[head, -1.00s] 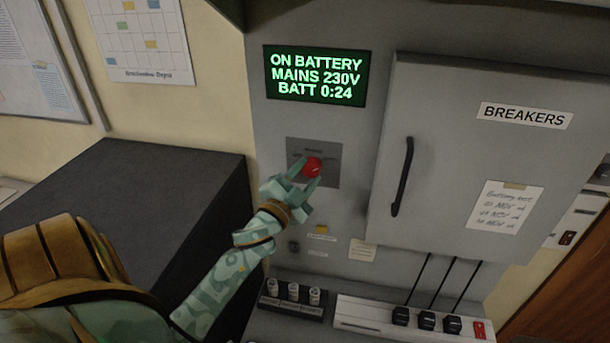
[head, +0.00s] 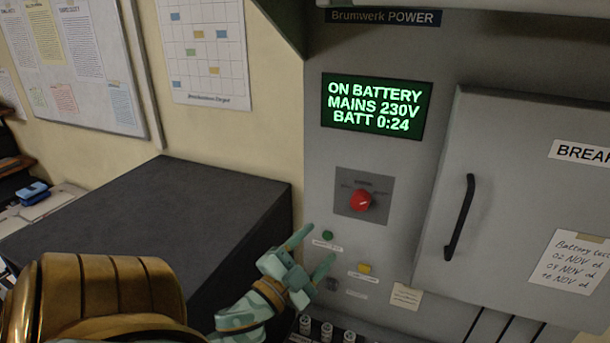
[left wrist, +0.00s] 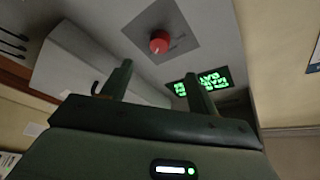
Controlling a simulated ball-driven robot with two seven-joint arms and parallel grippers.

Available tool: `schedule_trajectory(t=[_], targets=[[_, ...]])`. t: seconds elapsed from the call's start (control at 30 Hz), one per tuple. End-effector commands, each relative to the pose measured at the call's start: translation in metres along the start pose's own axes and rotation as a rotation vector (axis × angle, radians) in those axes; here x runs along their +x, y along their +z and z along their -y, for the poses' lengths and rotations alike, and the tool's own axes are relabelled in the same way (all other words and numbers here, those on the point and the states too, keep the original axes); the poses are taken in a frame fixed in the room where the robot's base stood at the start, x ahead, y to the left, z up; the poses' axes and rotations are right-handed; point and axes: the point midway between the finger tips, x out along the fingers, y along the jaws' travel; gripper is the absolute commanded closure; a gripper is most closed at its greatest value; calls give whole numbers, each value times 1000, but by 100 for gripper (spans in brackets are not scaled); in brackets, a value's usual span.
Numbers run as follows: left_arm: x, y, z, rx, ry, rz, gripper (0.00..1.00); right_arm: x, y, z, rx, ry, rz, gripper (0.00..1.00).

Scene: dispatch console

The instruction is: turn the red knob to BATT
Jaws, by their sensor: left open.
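The red knob (head: 360,201) sits on a dark grey plate (head: 347,207) on the grey cabinet front. It also shows in the left wrist view (left wrist: 159,42), beyond the fingers. The markings around it are too small to read. The display (head: 376,107) above it reads ON BATTERY, MAINS 230V, BATT 0:24. My left gripper (head: 317,249) is open and empty, below and left of the knob and apart from it. In the left wrist view its two fingers (left wrist: 156,82) stand spread with a gap between them. My right gripper is not in view.
A green button (head: 328,236) and a yellow one (head: 364,268) sit below the knob. The breaker door (head: 520,190) with its black handle (head: 459,216) stands to the right. A dark box (head: 150,205) is at left. Several pale fuses stand below.

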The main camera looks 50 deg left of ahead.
Motion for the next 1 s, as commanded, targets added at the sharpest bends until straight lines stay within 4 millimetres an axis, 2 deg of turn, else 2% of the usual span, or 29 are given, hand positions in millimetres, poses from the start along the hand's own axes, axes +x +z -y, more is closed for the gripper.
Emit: schedule_trajectory(t=[0.1,0.23,0.87,1.0], targets=[[-20,2,-2,0,0,1,40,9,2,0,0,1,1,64],[-29,0,0,0,-1,1,40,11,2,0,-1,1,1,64],[-30,-1,1,1,-1,-1,40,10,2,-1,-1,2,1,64],[-27,-11,14,1,-1,-1,40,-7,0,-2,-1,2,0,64]])
